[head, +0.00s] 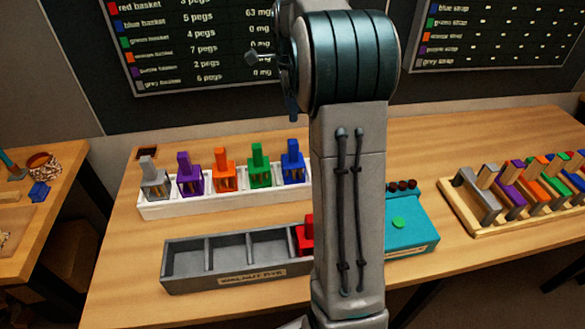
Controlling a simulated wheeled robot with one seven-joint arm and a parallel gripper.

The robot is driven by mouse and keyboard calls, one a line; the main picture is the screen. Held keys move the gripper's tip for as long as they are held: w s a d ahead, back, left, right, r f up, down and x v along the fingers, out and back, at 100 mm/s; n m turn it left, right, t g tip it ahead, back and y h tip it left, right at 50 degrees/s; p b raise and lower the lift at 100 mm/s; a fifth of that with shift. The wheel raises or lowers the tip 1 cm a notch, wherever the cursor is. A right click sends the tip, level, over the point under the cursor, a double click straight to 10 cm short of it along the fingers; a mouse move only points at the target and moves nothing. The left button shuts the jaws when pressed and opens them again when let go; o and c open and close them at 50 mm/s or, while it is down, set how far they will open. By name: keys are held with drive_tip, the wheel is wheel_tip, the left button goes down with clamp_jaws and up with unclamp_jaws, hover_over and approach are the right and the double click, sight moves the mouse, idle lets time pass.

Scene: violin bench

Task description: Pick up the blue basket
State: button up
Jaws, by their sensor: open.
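The blue basket (293,172) stands upright at the right visible end of the white rack (158,211), with a blue upright part on top. It is just left of my arm, which covers the rack beyond it. Green (260,175), orange (223,178), purple (188,181) and grey (154,187) baskets stand to its left in the same rack. A red basket (305,237) sits in the grey compartment tray (215,283), partly hidden by my arm. My gripper does not show in the head view.
The grey tray lies in front of the rack, with empty compartments at its left. A teal box (405,226) with a green button is right of my arm. A wooden rack (470,219) of coloured pieces is at far right. Chart boards (200,50) hang behind. A side table is left.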

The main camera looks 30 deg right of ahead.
hover_over(293, 141)
drive_tip(key=f, duration=0.6)
drive_tip(key=shift+w+a+f, duration=0.15)
drive_tip(key=shift+a+f, duration=0.1)
drive_tip(key=shift+f, duration=0.1)
drive_tip(key=shift+d+f+p, duration=0.2)
drive_tip(key=shift+f+p, duration=0.45)
drive_tip(key=shift+f, duration=2.05)
clamp_jaws()
